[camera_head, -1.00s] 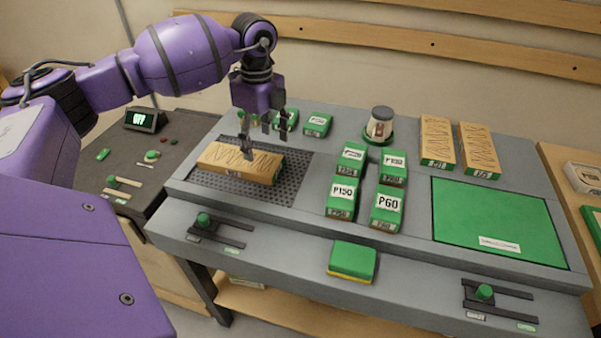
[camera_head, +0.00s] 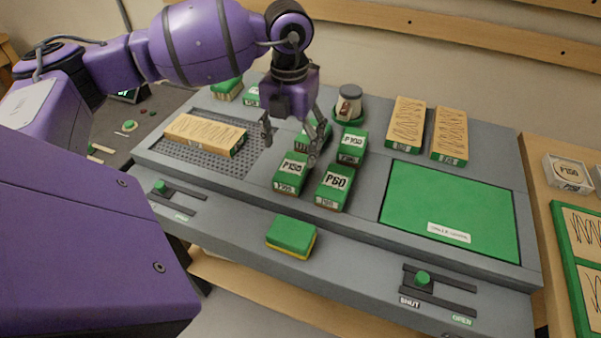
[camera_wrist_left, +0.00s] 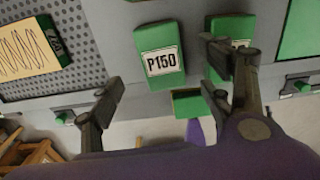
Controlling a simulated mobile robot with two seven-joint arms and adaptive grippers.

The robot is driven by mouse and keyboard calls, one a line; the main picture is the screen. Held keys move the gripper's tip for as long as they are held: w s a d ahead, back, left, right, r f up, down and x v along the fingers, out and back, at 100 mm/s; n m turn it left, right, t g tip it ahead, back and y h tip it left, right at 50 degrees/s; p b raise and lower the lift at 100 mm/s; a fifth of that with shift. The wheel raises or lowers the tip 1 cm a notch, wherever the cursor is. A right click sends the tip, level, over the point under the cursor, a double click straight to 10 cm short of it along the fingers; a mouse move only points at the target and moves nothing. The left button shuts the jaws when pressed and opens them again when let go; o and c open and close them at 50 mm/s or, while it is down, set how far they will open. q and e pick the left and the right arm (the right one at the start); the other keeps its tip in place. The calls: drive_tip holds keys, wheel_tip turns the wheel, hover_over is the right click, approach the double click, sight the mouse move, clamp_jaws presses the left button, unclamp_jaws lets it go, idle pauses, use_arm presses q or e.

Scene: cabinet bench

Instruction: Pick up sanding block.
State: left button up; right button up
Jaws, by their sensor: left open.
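Several green blocks with white grit labels stand in two columns mid-bench. P150 (camera_head: 291,172) is front left, P60 (camera_head: 335,186) front right, and P100 (camera_head: 352,146) behind P60. A fourth block behind P150 is partly hidden by my gripper. A plain green block with a yellow underside (camera_head: 291,237) sits at the bench's front edge. My left gripper (camera_head: 289,148) is open and empty above the left column.
A wood-coloured board (camera_head: 203,134) lies on the perforated grey plate at left. A jar (camera_head: 349,102) stands behind the blocks. A green mat (camera_head: 450,208) lies at right, with two patterned boards (camera_head: 406,122) behind it. Slide knobs (camera_head: 423,278) line the front.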

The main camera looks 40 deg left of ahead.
sight(292, 166)
use_arm(q)
wheel_tip(292, 166, down, 7)
drive_tip(key=shift+s+d+f+p, duration=0.1)
drive_tip(key=shift+p, duration=0.3)
drive_tip(key=shift+c, duration=0.5)
drive_tip(key=c, duration=1.3)
drive_tip(key=shift+o, duration=0.2)
drive_tip(key=shift+r, duration=0.75)
drive_tip(key=s+r, duration=0.1)
drive_tip(key=r, duration=0.1)
drive_tip(key=s+r, duration=0.2)
drive_tip(key=r, duration=0.1)
drive_tip(key=s+r, duration=0.2)
drive_tip(key=shift+d+r, duration=0.35)
drive_tip(key=shift+d, duration=0.05)
drive_tip(key=s+d+r, duration=0.1)
drive_tip(key=s+r, duration=0.2)
drive_tip(key=s, duration=0.5)
drive_tip(key=shift+s+d+r, duration=0.35)
drive_tip(key=shift+s+r, duration=0.05)
